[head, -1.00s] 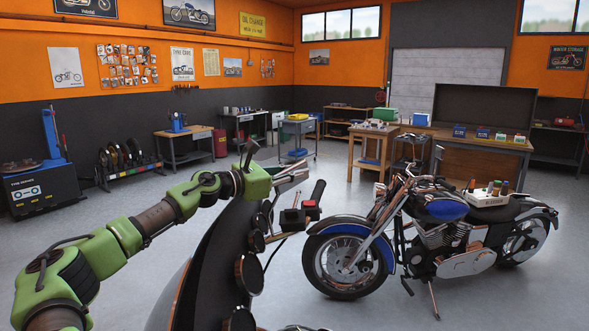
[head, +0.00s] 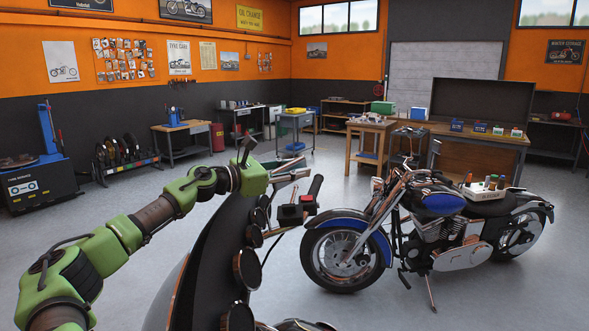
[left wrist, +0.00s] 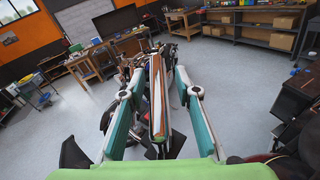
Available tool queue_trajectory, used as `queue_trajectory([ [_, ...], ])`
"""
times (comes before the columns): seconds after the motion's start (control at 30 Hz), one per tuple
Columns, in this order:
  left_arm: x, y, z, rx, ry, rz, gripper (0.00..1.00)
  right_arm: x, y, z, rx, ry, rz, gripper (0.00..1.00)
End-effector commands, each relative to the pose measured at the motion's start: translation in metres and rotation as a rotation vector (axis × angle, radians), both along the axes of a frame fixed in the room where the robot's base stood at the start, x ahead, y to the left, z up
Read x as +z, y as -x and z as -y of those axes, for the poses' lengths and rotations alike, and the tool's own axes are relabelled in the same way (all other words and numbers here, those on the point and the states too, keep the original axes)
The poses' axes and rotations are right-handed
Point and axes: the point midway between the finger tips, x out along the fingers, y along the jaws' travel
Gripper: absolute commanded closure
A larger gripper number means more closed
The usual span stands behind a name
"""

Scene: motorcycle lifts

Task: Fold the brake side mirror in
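My left gripper (head: 290,173) is above the near motorcycle's handlebar, at the far end of my green arm. In the left wrist view, its two fingers (left wrist: 159,78) stand apart, one on each side of a thin upright slab that looks like the mirror (left wrist: 157,100), seen nearly edge-on. Gaps show on both sides, so the fingers do not appear to press on it. In the head view the fingers mostly hide the mirror. The black handlebar grip (head: 315,188) and a switch box with a red button (head: 308,202) are just right of the gripper. My right gripper is out of view.
The near motorcycle's dark body (head: 212,262) with round gauges fills the lower middle. A blue and black motorcycle (head: 440,205) stands to the right. A wooden workbench (head: 480,150) and a tyre machine (head: 40,190) are farther back. Open grey floor lies between.

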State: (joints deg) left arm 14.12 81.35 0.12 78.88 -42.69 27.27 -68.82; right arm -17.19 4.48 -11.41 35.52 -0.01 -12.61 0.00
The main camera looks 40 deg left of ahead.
Motion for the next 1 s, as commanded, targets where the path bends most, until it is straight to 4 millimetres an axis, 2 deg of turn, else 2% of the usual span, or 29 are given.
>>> queue_trajectory([
  [0.27,0.001,0.000,-0.001,0.002,0.001,0.001,0.71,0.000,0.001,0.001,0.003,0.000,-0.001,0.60],
  [0.43,0.008,0.000,0.000,0.001,0.001,0.003,0.71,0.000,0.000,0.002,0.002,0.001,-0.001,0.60],
  [1.0,0.067,0.000,0.000,-0.001,0.002,0.008,0.71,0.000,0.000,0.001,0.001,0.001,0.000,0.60],
])
